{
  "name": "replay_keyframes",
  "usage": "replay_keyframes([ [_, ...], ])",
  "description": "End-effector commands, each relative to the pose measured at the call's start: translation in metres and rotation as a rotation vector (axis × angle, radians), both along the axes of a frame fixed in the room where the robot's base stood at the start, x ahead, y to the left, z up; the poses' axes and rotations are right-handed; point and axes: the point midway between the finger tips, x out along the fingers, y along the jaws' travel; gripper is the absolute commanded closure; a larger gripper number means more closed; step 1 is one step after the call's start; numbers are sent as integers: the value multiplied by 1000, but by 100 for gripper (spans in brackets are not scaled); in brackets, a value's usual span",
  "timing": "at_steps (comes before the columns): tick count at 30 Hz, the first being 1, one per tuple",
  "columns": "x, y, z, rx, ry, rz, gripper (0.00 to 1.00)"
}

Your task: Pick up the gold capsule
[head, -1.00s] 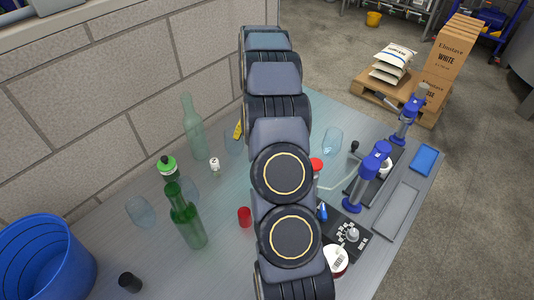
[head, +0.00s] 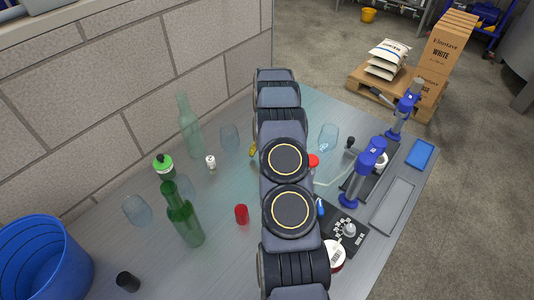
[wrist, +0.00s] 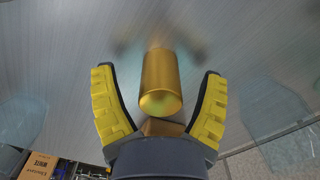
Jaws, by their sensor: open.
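The gold capsule (wrist: 161,80) is a shiny cylinder on the metal worktop in the wrist view. It stands in the gap between the two yellow-padded fingers of my gripper (wrist: 158,72). The fingers are spread, with a visible gap on each side of the capsule, so the gripper is open and holds nothing. In the head view my arm hides the capsule and most of the gripper; only a bit of a yellow finger shows beside the arm.
A clear glass (head: 229,138), a small white cork-like item (head: 211,162) and a red capsule (head: 241,214) stand left of my arm. Green bottle (head: 183,215) and pale bottle (head: 189,127) stand further left. A blue corking device (head: 363,172) is at right.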

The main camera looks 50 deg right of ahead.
Motion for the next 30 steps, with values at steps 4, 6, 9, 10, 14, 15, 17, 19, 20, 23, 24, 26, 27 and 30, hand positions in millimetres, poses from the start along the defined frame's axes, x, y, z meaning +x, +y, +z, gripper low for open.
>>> replay_keyframes([
  [4, 0, 0, 0, -1, 0, 0, 26],
  [6, 0, 0, 0, 0, 0, 0, 34],
  [9, 0, 0, 0, 0, 0, 1, 47],
  [10, 0, 0, 0, 0, 0, 1, 51],
  [14, 0, 0, 0, 0, 0, 1, 67],
  [15, 0, 0, 0, 0, 0, 1, 69],
  [17, 0, 0, 0, 0, 0, 1, 69],
  [19, 0, 0, 0, 0, 0, 1, 69],
  [20, 0, 0, 0, 0, 0, 1, 69],
  [23, 0, 0, 0, 0, 0, 1, 70],
  [24, 0, 0, 0, 1, 0, 1, 70],
  [26, 0, 0, 1, 1, 0, 1, 70],
  [27, 0, 0, 1, 0, 0, 1, 70],
  [30, 0, 0, 6, 0, 0, 1, 70],
])
